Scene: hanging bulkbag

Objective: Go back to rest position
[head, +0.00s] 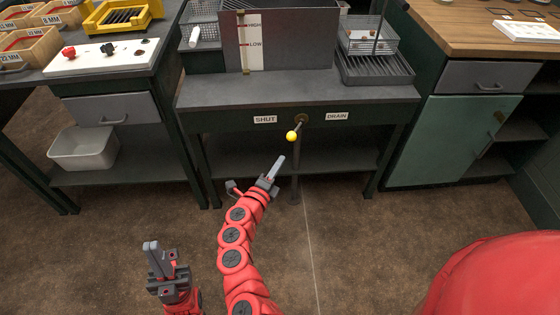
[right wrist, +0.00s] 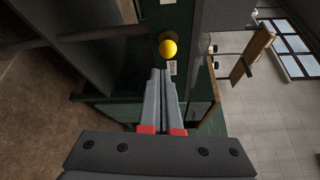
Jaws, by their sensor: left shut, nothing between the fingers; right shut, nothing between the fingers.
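My left gripper (head: 150,246) is shut and empty, low at the left in the head view, over the floor. My right gripper (head: 279,162) is shut and empty, in front of the middle bench. In the head view its fingertips show just below and left of a yellow ball knob (head: 291,136) on a lever. The knob also shows in the right wrist view (right wrist: 168,48), just beyond the closed fingertips (right wrist: 160,73), and appears apart from them. The lever's pivot (head: 301,119) sits between the SHUT label (head: 265,119) and the DRAIN label (head: 337,116).
The middle bench (head: 290,92) carries a grey tank (head: 305,40) with HIGH and LOW marks and a wire basket (head: 368,36). A green cabinet (head: 440,140) stands at the right. A left bench holds a white switch panel (head: 100,57). Open floor (head: 370,240) lies in front.

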